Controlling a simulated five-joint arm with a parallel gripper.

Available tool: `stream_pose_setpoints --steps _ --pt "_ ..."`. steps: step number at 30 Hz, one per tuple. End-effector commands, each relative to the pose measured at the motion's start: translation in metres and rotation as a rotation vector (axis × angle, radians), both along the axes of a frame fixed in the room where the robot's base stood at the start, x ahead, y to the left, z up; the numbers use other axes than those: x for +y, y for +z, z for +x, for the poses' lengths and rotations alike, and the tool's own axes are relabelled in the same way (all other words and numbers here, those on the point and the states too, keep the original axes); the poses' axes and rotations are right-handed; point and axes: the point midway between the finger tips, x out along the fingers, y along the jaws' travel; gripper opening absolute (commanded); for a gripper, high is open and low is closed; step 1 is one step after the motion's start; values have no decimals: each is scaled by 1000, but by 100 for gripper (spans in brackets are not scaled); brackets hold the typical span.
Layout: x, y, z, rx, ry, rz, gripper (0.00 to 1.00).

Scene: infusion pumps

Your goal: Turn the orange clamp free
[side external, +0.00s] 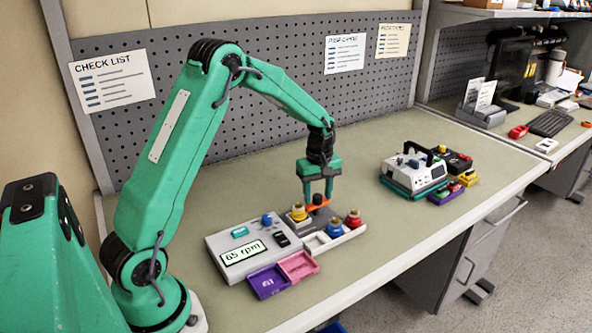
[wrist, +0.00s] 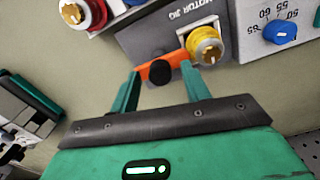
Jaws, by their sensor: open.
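The orange clamp (wrist: 148,66) is a flat bar with a black knob (wrist: 160,72), lying across the edge of the grey motor jig (wrist: 140,38) in the wrist view. In the side view the clamp (side external: 311,207) shows only partly below my gripper. My gripper (wrist: 160,74) is open, with one finger on either side of the black knob. I cannot tell whether the fingers touch it. A yellow motor with a brass shaft (wrist: 208,46) sits in the jig beside the clamp's right end. In the side view, my gripper (side external: 318,194) points down over the jig.
The pump box (side external: 236,236) reads 65 rpm and has a blue dial (wrist: 281,32). Red (side external: 353,217) and blue (side external: 335,228) capped motors stand in a white tray beside the jig. Purple (side external: 268,283) and pink (side external: 299,266) trays lie in front. Another device (side external: 412,171) stands farther right.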

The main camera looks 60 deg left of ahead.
Motion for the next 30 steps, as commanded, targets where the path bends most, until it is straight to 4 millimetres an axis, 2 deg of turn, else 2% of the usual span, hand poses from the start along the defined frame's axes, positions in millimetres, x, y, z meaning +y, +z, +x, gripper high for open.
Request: stream_pose_setpoints --steps 5,12,22,30 --pt "0 0 0 0 0 0 47" --pt "0 0 0 1 0 0 2" --pt "0 0 0 1 -26 0 2" --pt "0 0 0 1 -143 0 2"
